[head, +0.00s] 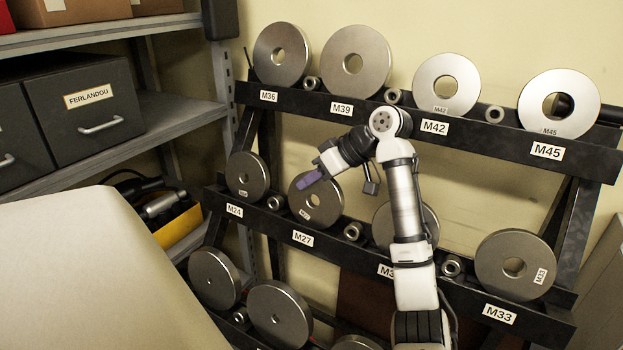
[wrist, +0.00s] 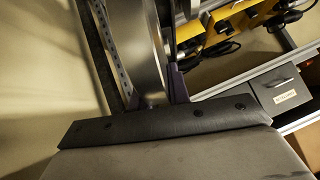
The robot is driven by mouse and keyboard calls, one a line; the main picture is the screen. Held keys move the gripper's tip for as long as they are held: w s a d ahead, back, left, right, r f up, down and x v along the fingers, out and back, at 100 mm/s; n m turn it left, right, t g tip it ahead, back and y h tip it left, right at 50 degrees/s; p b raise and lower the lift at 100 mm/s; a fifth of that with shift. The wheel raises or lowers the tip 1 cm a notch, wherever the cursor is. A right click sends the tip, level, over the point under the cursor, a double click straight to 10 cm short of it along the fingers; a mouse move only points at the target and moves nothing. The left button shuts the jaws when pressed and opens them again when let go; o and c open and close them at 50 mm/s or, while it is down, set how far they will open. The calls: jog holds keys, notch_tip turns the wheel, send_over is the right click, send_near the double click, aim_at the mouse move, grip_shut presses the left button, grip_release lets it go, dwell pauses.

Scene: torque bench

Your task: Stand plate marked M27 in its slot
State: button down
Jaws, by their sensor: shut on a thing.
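A round steel plate (head: 326,208) with a centre hole stands upright at the place labelled M27 (head: 303,238) on the middle rail of the rack. A small label shows on its face, too small to read. My gripper (head: 311,180) is at the plate's upper edge, with its purple fingers shut on the rim. In the wrist view the plate (wrist: 148,45) shows edge-on between the fingers of my gripper (wrist: 157,98). The plate's bottom contact with the slot is hard to make out.
A neighbouring plate (head: 247,175) stands at M24 on the left. Another plate (head: 388,222) stands to the right, partly behind my arm. The upper rail (head: 380,112) carries more plates above.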

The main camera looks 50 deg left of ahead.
jog(key=shift+r, duration=0.1)
jog(key=c, duration=1.3)
grip_release()
jog(key=shift+s+d, duration=0.1)
jog(key=shift+o, duration=0.3)
jog(key=shift+f, duration=0.35)
jog(key=b+v, duration=0.2)
jog(key=v, duration=1.2)
jog(key=shift+b, duration=0.35)
jog(key=shift+r, duration=0.1)
